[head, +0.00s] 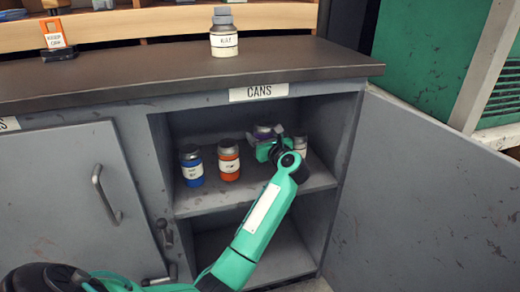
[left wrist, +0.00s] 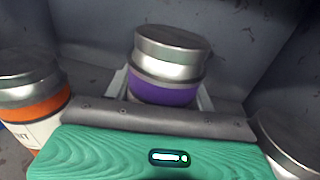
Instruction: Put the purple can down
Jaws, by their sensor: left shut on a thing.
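The purple can (head: 263,131), with a silver lid, is inside the open cabinet compartment under the "CANS" label, above the upper shelf (head: 240,196). In the left wrist view the purple can (left wrist: 163,92) stands roughly upright between the fingers of my left gripper (left wrist: 165,98). My left gripper (head: 270,146) reaches in from the front and is shut on it. The can's base is hidden by the gripper, so I cannot tell whether it touches the shelf. My right gripper is not in view.
A blue can (head: 191,167) and an orange can (head: 228,160) stand left of the gripper; a white-labelled can (head: 300,147) stands close on its right. The open cabinet door (head: 430,200) stands at the right.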

